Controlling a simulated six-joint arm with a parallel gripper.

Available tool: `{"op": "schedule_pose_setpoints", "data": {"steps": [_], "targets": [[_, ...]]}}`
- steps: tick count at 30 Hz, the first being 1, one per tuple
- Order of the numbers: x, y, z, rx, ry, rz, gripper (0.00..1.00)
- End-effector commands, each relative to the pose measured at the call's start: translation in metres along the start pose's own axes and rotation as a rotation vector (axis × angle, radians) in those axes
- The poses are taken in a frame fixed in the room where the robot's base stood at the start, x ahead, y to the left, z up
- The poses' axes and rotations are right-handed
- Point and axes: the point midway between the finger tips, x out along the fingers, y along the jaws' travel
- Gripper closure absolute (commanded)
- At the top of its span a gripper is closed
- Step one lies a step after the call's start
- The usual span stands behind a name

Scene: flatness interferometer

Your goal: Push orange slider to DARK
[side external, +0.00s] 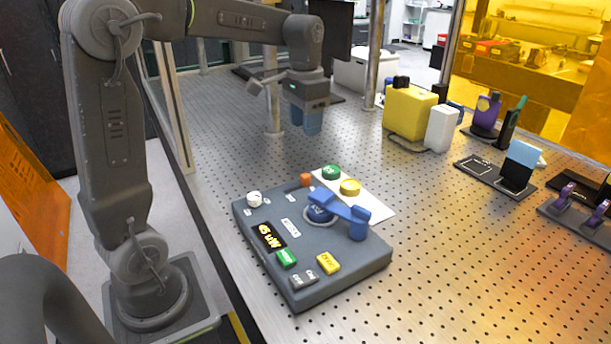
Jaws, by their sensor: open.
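A DARK marking is not legible at this size, so I cannot tell which position the slider is in. My gripper (307,122) has blue fingers pointing down. It is open and empty, well above the table and behind the box in the picture, apart from the slider.
A yellow block (409,112) stands farther back. The perforated table in front is clear.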

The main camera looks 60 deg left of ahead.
Motion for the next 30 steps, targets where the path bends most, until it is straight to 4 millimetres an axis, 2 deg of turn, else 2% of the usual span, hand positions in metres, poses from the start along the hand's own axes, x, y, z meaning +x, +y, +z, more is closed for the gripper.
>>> {"op": "schedule_pose_setpoints", "data": {"steps": [7,21,24,30], "targets": [[0.018,-0.004,-0.003,0.0,-0.014,0.005,0.53],[0.11,-0.003,-0.001,-0.001,-0.013,0.004,0.53],[0.124,-0.003,-0.001,-0.001,-0.012,0.003,0.53],[0.138,-0.003,-0.001,-0.001,-0.01,0.002,0.53]]}}
